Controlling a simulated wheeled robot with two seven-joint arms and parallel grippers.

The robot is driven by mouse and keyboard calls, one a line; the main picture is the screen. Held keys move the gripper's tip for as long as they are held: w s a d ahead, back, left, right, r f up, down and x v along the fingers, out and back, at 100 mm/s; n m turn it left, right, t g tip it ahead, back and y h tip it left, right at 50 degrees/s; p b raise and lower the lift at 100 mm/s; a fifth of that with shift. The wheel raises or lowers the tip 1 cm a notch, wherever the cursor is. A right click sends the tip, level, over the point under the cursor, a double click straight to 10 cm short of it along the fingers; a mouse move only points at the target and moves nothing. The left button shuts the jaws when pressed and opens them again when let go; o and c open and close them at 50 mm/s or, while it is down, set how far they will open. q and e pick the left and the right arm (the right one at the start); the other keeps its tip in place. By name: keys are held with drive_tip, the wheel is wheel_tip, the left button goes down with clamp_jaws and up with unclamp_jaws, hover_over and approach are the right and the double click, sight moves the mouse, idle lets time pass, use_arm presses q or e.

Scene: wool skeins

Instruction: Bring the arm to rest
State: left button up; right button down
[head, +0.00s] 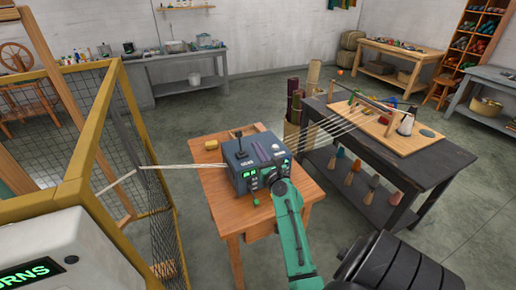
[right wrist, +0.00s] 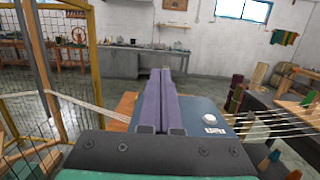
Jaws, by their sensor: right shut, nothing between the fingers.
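My right arm, green, comes up from the bottom of the head view. My right gripper (head: 262,150) has purple fingers that stand in front of the blue-grey machine box (head: 234,156). In the right wrist view the two fingers (right wrist: 161,72) lie side by side, shut and with nothing held. The box (right wrist: 200,108) shows behind and beside them, with a white knob on its top. I cannot tell whether the fingertips touch the box. My left gripper is not in view.
The box stands on a small wooden table (head: 217,185). Pale strands run from it left to a yellow-framed mesh cage (head: 92,120) and right toward a dark bench (head: 380,150) with a wooden board. A yellow block (head: 211,144) lies on the table. Grey floor is open behind.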

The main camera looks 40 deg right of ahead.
drive_tip(key=shift+w+f, duration=0.1)
drive_tip(key=shift+w, duration=0.15)
drive_tip(key=shift+a, duration=0.1)
